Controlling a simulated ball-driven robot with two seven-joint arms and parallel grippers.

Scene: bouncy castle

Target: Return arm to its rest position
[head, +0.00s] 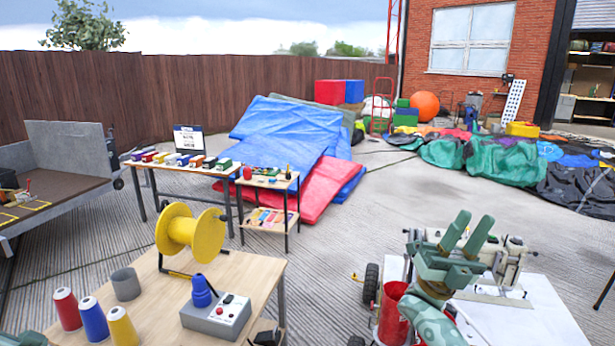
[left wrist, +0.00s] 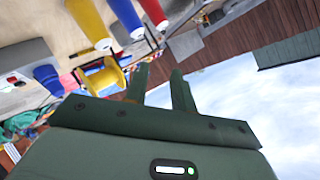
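My right gripper (head: 474,220) is raised at the lower right in the head view, in front of a white machine. Its two fingers point up with a gap between them, and nothing shows in the gap. My left gripper (left wrist: 158,72) shows in the left wrist view with two fingers apart and nothing between them. In the head view only a small green part of my left arm (head: 25,339) shows at the bottom left corner, and its fingers are out of frame.
A wooden table (head: 258,268) at the lower left holds a yellow reel (head: 180,230), a grey cup (head: 126,284), thread cones (head: 94,320) and a grey control box (head: 218,318). A white table (head: 520,318) bears the sewing machine (head: 509,258). A red bin (head: 392,315) stands close to my right arm.

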